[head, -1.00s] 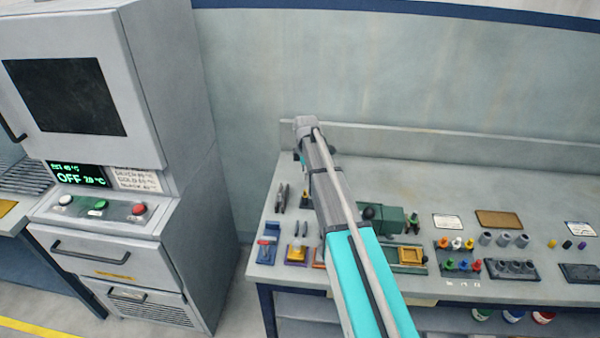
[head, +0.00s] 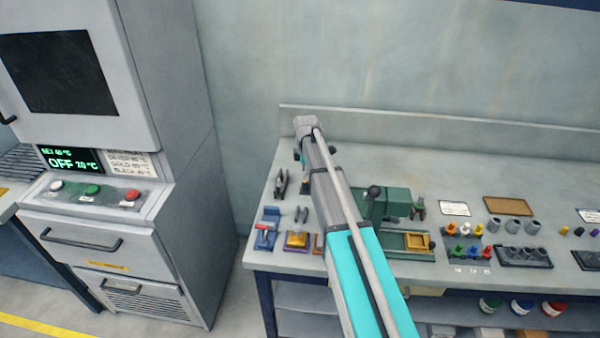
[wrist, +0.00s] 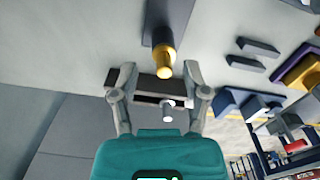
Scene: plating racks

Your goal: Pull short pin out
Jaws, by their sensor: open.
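My gripper (wrist: 158,77) is open in the wrist view, with one finger on each side of a dark rectangular block. A pin with a yellow end (wrist: 164,68) and a dark shank stands between the fingertips, apart from both. A small pale silver pin (wrist: 168,106) shows at the block's near side, close to my teal palm. I cannot tell which of the two is the short pin. Nothing is held. In the head view my arm hides most of the gripper and these pins; only a dark base (head: 304,186) shows left of the arm.
Dark bar-like pieces (head: 280,182) and a blue fixture with a red part (head: 265,232) lie left of my arm. A green press (head: 374,204) stands close on the right. Coloured pegs (head: 468,240) and grey cylinders stand further right. The bench's back is clear.

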